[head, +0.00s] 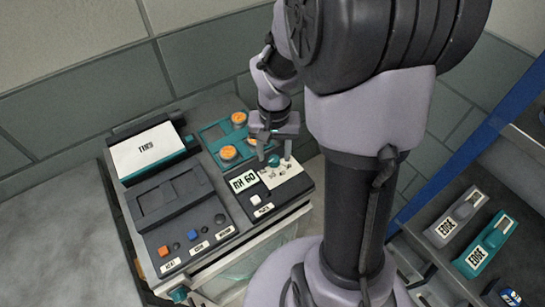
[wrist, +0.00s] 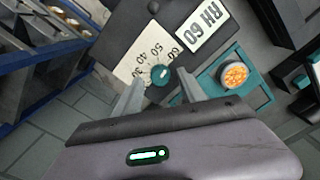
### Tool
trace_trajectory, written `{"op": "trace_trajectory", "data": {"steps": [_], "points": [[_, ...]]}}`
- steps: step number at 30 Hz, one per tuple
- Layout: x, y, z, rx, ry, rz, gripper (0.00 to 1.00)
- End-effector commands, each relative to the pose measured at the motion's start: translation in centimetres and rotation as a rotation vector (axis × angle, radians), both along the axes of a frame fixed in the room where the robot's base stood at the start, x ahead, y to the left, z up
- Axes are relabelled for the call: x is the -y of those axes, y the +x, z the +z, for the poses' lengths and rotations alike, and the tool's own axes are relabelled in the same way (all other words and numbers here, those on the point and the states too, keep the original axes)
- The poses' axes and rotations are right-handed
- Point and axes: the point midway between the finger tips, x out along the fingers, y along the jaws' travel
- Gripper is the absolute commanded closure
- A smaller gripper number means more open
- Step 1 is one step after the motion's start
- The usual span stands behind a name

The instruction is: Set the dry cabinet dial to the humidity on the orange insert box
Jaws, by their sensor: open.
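The dial (head: 273,160) is a small teal knob on a white scale plate (head: 286,178). In the wrist view the dial (wrist: 160,75) sits between the tips of my gripper (wrist: 159,83), with numbers such as 40, 50 and 60 around it. I cannot read where its pointer stands. My gripper (head: 270,154) is open and empty, pointing down at the dial, one finger on each side; I cannot tell whether they touch it. A white label reading RH 60 (head: 244,181) lies beside the scale; it also shows in the wrist view (wrist: 203,27). I cannot make out an orange insert box.
A panel with an orange button (head: 164,251) and other knobs is to the left. A white-topped box (head: 147,149) stands further left. A shelf at right holds labelled boxes (head: 485,244).

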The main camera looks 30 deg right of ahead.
Motion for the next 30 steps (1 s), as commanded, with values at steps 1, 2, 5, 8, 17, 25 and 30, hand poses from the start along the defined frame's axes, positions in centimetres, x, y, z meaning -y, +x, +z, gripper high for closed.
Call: {"op": "trace_trajectory", "data": {"steps": [1,2,5,8,17,25,30], "points": [[0.0,0.0,-0.75,0.0,0.0,0.0,0.52],[0.0,0.01,-0.94,0.0,0.0,0.0,0.52],[-0.01,0.0,-1.22,0.0,0.0,-0.001,0.52],[-0.01,0.0,-1.17,0.001,0.001,-0.001,0.52],[-0.01,0.0,-1.12,0.001,-0.001,-0.001,0.89],[-0.01,0.0,-1.09,0.001,-0.001,0.006,1.0],[-0.02,0.0,-1.02,0.0,0.0,0.05,1.0]]}}
